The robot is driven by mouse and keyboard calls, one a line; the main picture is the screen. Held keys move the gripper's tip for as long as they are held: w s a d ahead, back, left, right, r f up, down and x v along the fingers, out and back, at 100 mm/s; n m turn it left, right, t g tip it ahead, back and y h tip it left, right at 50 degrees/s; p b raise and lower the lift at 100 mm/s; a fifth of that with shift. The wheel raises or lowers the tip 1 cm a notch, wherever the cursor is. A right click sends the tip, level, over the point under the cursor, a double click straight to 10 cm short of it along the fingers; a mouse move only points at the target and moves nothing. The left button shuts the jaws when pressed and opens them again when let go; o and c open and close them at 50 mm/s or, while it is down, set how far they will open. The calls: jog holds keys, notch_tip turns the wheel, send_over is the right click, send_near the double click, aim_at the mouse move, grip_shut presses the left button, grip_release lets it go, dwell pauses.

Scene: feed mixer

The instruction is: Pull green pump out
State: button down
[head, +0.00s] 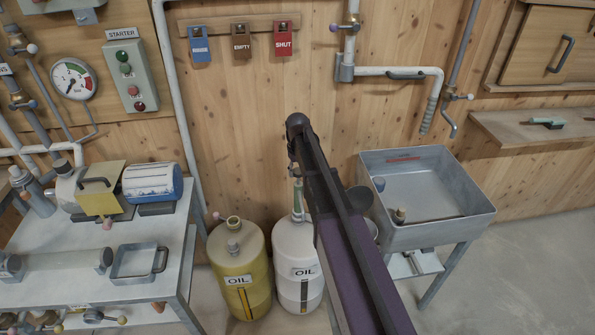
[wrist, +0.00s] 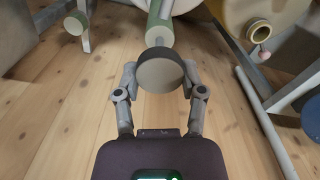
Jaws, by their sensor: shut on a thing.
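The green pump (head: 297,196) stands upright at the top of the white oil can (head: 296,252) in the head view. In the wrist view the green pump (wrist: 158,32) runs away from me behind a round grey disc with a dark rim (wrist: 160,74), which appears to be its top. My gripper (wrist: 160,82) is shut with one finger on each side of this disc. In the head view my arm hides most of the gripper and part of the white can. Whether the pump's lower end is still inside the can is hidden.
A yellow oil can (head: 239,275) stands left of the white can. A metal sink (head: 440,234) on legs is close on the right. A grey bench (head: 75,290) with a blue motor (head: 152,182) is at left. Wall pipes and three tags hang behind.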

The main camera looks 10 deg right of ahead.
jog(key=shift+r+p, duration=0.3)
jog(key=shift+r, duration=0.05)
dwell(0.4)
